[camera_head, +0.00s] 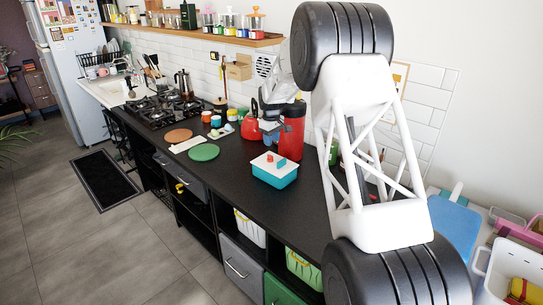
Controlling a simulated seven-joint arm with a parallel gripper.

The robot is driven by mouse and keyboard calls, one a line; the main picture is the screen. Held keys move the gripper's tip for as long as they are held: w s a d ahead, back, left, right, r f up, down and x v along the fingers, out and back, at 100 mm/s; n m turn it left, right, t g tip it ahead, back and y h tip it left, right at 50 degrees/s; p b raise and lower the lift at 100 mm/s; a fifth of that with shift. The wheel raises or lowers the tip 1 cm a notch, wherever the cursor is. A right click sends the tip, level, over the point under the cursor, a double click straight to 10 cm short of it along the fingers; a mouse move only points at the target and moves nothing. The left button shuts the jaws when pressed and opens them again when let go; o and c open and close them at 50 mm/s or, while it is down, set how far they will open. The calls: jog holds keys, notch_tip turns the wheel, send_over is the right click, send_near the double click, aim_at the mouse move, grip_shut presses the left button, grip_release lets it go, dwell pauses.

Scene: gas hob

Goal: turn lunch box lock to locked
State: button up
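The lunch box (275,178) is a teal box with a white lid, sitting upright on the black counter. A small red lock (270,158) stands on top of the lid, with another small coloured piece beside it. Its exact turn angle is too small to read. My white and black arm fills the right foreground. What looks like my gripper (269,134) is a small grey and blue shape behind and above the lunch box, in front of the red containers. It appears apart from the box. Its fingers are too small to tell open from shut.
A red canister (291,130) and a red kettle (250,122) stand behind the lunch box. A green round mat (204,152) and a brown one (178,135) lie to the left, before the gas hob (163,108). Counter left and front of the box is clear.

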aim_at(270, 161)
jog(key=shift+f, duration=3.9)
grip_shut()
